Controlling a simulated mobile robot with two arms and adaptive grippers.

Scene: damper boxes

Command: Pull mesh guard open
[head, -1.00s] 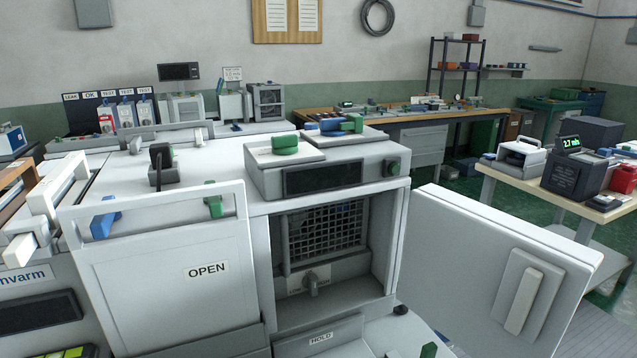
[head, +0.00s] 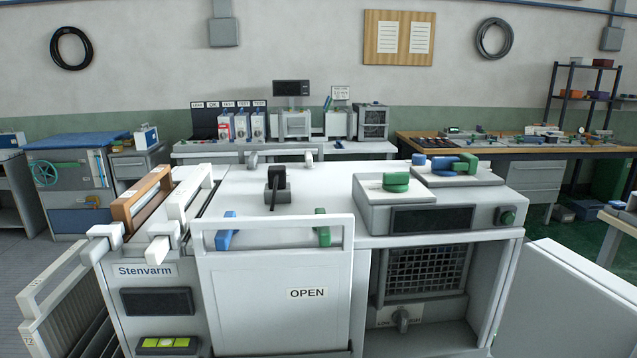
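A dark mesh guard (head: 425,268) stands upright inside the open compartment of the white machine (head: 502,275), right of centre in the head view. It appears closed across the back of the compartment. A grey knob (head: 402,318) on a small labelled plate sits below the mesh. The compartment's white door (head: 575,305) stands swung open to the right, partly cut off by the picture edge. Neither of my grippers shows in the head view.
A white panel marked OPEN (head: 300,300), with a bar handle (head: 270,220), covers the machine front left of the compartment. Green discs (head: 396,182) and a dark lever (head: 277,185) stand on top. A slatted white unit (head: 60,305) juts out at lower left.

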